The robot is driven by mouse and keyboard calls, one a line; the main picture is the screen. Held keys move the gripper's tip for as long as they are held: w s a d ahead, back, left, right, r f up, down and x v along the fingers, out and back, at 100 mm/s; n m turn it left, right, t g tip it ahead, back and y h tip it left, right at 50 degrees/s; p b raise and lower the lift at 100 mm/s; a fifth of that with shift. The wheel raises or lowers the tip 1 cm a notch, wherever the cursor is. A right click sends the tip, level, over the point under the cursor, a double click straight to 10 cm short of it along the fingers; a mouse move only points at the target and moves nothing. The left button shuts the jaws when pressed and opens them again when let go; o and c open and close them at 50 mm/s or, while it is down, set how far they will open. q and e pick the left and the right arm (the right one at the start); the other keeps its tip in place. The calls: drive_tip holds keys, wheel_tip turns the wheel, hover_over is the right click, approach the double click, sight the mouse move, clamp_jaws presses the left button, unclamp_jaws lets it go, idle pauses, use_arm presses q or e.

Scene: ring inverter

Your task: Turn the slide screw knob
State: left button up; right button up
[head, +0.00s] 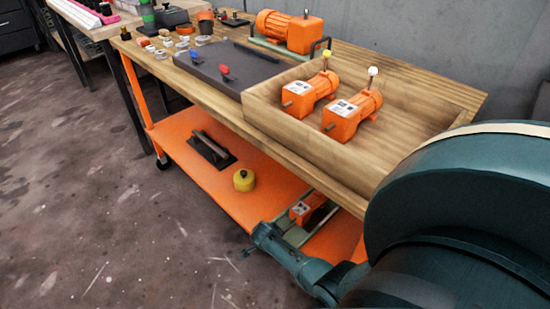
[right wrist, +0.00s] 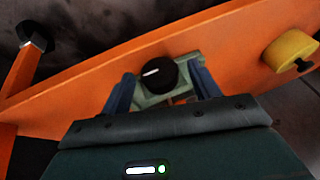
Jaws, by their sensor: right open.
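The slide screw knob (right wrist: 157,75) is round and black with a white mark, in the right wrist view. It sits at the end of a pale green slide, which shows in the head view (head: 297,236) on the lower orange shelf. My right gripper (right wrist: 161,70) is open, with one blue finger on each side of the knob; I cannot tell whether they touch it. In the head view my right arm reaches down to the shelf's front edge, and the knob cannot be made out there. My left gripper is not in view.
An orange motor (head: 307,208) sits on the slide. A yellow round object (head: 244,180) and a dark plate with a handle (head: 212,150) lie on the orange shelf (head: 185,133). A wooden tray (head: 265,122) with two orange motors is on the bench above.

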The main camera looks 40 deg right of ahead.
drive_tip(key=shift+c, duration=0.4)
drive_tip(key=c, duration=0.9)
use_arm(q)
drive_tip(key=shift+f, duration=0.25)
use_arm(e)
drive_tip(key=shift+w, duration=0.1)
drive_tip(key=shift+f+g+b, duration=0.1)
drive_tip(key=shift+g+b, duration=0.3)
drive_tip(key=shift+g, duration=0.1)
drive_tip(key=g+b, duration=0.2)
drive_tip(key=b, duration=0.1)
drive_tip(key=shift+w+f+n+g, duration=0.15)
drive_tip(key=shift+w+n+g, duration=0.15)
drive_tip(key=shift+w+g+h+b, duration=0.1)
drive_tip(key=shift+g+h+b, duration=0.2)
drive_tip(key=shift+g+b, duration=0.8)
drive_tip(key=shift+n+b, duration=0.3)
drive_tip(key=shift+b, duration=0.45)
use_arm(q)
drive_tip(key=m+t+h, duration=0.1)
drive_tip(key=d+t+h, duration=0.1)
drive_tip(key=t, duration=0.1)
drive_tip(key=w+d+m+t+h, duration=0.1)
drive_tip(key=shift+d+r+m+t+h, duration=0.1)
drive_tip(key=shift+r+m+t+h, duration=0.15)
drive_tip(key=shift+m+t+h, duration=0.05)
use_arm(e)
drive_tip(key=shift+g, duration=0.4)
